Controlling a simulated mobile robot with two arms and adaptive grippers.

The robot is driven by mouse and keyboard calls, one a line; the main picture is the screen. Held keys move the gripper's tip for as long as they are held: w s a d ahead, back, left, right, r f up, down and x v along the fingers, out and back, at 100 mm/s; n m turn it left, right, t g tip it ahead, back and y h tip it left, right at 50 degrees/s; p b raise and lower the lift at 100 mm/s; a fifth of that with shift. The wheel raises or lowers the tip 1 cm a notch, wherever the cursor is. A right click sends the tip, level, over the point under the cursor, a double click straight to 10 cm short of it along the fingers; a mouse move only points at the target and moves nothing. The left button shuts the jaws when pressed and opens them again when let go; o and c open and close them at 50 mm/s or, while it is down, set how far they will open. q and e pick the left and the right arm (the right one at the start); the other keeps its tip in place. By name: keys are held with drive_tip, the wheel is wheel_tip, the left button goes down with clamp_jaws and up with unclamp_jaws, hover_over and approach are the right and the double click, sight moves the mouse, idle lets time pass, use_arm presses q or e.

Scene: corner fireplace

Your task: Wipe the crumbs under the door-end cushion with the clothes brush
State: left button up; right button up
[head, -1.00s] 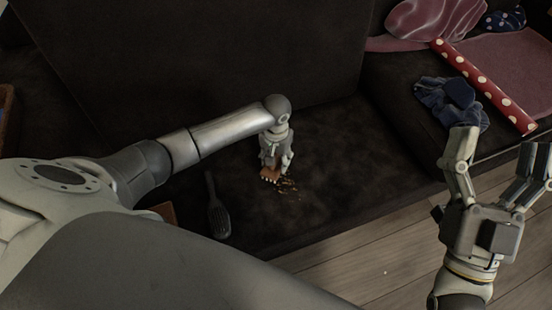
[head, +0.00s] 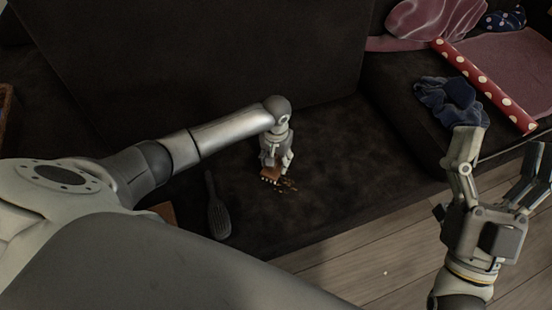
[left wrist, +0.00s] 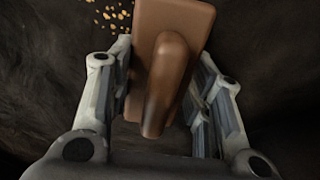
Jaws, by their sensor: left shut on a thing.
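My left gripper (head: 275,160) is shut on a brown wooden brush (head: 270,174), low over the dark sofa base. Pale bristle tufts show along the brush's lower edge. In the left wrist view the brush's brown back and rounded grip (left wrist: 172,85) sit between the two fingers (left wrist: 165,95). Crumbs (head: 288,186) lie scattered right beside the brush, and some show in the left wrist view (left wrist: 108,14). A large dark cushion-like panel (head: 200,60) stands tilted up behind the arm. My right gripper (head: 505,160) is open and empty, at the right.
A black paddle-shaped brush (head: 217,207) lies left of the crumbs. A blue cloth bundle (head: 450,100), a red polka-dot roll (head: 485,85) and a pink cushion (head: 430,20) lie on the sofa at the right. Bare sofa surface (head: 340,150) is right of the crumbs.

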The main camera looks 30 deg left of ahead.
use_arm(q)
drive_tip(key=shift+f, duration=0.45)
use_arm(e)
drive_tip(key=shift+s+r+y, duration=0.3)
drive_tip(key=shift+s+r, duration=0.1)
drive_tip(key=shift+r, duration=0.05)
use_arm(q)
drive_tip(key=shift+f, duration=0.45)
use_arm(e)
drive_tip(key=shift+s+d+r+t, duration=0.1)
drive_tip(key=shift+s+r+t, duration=0.3)
drive_tip(key=shift+s+t, duration=0.15)
